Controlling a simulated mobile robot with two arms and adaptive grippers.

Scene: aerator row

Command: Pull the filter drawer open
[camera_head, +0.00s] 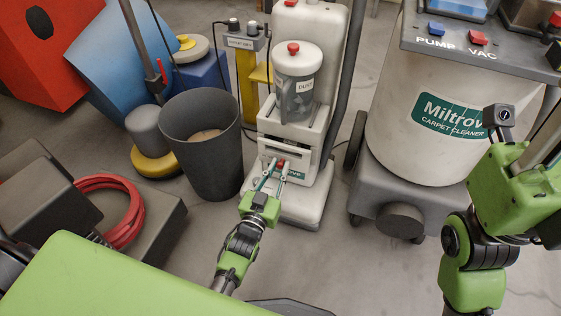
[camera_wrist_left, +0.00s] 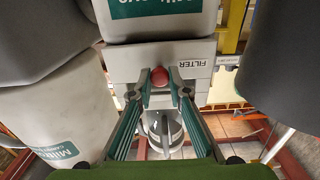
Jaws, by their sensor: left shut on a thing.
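The upright white aerator machine (camera_head: 310,208) stands in the middle of the head view, with a clear dust cup (camera_head: 297,88) on its front. Its filter drawer shows in the left wrist view as a pale front (camera_wrist_left: 205,72) with an upside-down "FILTER" label. A round red knob (camera_wrist_left: 159,76) sticks out from it. My left gripper (camera_head: 276,172) is at the drawer front, its fingers on either side of the red knob and shut on it. It also shows in the left wrist view (camera_wrist_left: 159,92). I cannot tell how far the drawer stands out.
A dark grey bin (camera_head: 205,150) stands close to the left of the machine. A large carpet cleaner tank (camera_head: 425,120) on a wheeled base stands to the right. A red coiled hose (camera_head: 125,225) lies at left. Some floor in front of the machine is clear.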

